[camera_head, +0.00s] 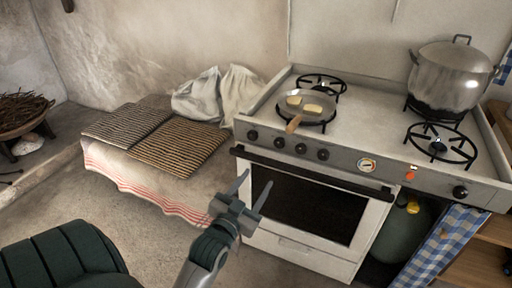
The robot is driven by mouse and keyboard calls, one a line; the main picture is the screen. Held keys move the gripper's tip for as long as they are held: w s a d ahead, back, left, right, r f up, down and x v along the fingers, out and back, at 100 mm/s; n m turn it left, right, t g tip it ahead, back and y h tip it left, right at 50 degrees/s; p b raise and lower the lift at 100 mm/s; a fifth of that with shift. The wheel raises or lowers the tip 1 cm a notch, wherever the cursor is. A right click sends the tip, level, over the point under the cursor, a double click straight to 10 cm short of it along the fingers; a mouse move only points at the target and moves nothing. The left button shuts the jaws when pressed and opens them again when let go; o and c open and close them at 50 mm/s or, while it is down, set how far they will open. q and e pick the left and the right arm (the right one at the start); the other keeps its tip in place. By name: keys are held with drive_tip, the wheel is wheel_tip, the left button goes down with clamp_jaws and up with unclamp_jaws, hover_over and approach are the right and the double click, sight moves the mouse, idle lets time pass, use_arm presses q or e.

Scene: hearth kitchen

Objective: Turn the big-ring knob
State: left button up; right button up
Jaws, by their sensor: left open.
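A white stove (360,105) stands at the right, with a row of black knobs on its front panel. From left to right they are a first knob (252,135), a second knob (280,142), a third knob (301,148) and a fourth knob (323,155). A separate black knob (461,192) sits at the panel's right end. I cannot tell which one belongs to the big ring. My left gripper (255,184) is open and empty, pointing up in front of the dark oven door, below the knob row and apart from it. My right gripper is out of view.
A pan (311,106) with two yellowish pieces stands on a burner, its wooden handle (293,124) reaching toward the knobs. A large pot (450,78) stands at the back right. The oven bar (310,172) runs below the knobs. A gas bottle (404,232) stands below right.

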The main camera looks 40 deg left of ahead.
sight(278, 146)
use_arm(q)
drive_tip(key=shift+s+a, duration=0.2)
drive_tip(key=shift+a, duration=0.05)
drive_tip(key=shift+w, duration=0.15)
drive_tip(key=x, duration=1.7)
drive_tip(key=shift+a+f, duration=0.1)
drive_tip(key=shift+a, duration=0.05)
drive_tip(key=c, duration=1.1)
